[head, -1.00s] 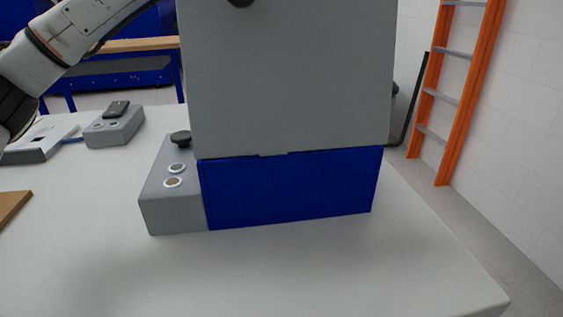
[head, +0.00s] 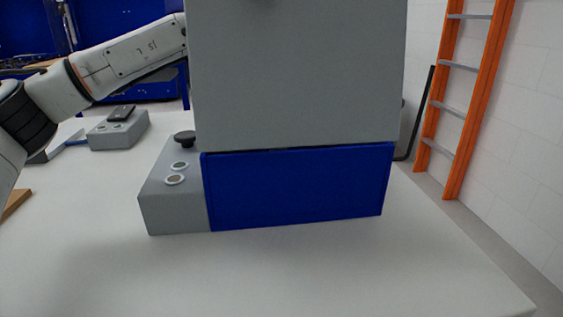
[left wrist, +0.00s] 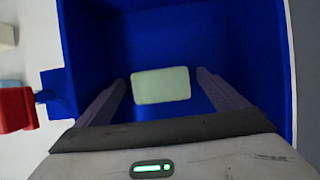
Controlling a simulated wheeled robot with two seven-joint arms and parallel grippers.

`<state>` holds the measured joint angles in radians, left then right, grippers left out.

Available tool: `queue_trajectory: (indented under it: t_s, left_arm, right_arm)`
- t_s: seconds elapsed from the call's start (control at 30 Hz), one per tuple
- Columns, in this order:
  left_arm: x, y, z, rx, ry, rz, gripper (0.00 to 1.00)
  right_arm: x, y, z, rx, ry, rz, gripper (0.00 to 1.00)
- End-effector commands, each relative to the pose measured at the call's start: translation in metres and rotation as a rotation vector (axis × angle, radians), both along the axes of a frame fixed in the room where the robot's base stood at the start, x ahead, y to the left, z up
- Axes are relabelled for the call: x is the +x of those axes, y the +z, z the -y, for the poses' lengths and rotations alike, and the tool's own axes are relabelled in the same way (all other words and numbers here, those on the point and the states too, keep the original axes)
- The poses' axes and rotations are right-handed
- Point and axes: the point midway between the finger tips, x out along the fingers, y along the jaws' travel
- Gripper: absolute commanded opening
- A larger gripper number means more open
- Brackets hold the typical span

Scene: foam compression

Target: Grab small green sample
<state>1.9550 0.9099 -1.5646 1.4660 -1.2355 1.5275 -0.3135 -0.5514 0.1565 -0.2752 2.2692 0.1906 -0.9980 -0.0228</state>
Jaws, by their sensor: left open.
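The small green sample (left wrist: 161,85) is a pale green block with rounded corners. It shows in the left wrist view inside a blue bin (left wrist: 165,22), and it is hidden in the head view. My left gripper (left wrist: 161,90) is open, with one finger on each side of the sample. I cannot tell how far above the sample the fingers are. In the head view only my left arm shows, reaching in from the left, and the gripper is hidden behind a large grey machine (head: 295,75). My right gripper is not in view.
The machine has a blue lower panel (head: 295,185) and a grey control box (head: 170,205) with buttons. A smaller grey box (head: 118,135) stands at the back left. A red object (left wrist: 14,108) lies beside the bin. The front of the white table (head: 300,270) is clear.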

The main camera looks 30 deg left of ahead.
Motion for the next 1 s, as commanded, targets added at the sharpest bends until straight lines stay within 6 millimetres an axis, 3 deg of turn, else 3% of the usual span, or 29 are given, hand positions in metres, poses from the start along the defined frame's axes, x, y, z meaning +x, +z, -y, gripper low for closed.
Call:
queue_trajectory:
  t_s: [0.07, 0.3, 0.63, 1.0]
  left_arm:
    - [0.000, 0.000, 0.000, 0.000, 0.000, 0.000, 0.91]
    - [0.000, 0.000, 0.000, 0.000, 0.000, 0.000, 0.50]
    - [0.000, 0.008, 0.000, -0.001, 0.000, 0.002, 0.49]
    - [0.001, 0.079, 0.000, 0.000, 0.000, 0.001, 0.49]
  right_arm:
    - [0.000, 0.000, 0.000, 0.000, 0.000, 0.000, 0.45]
    - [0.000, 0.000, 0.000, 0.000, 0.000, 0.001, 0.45]
    - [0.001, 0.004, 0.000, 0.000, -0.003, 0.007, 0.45]
    - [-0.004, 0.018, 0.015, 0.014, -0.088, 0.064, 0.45]
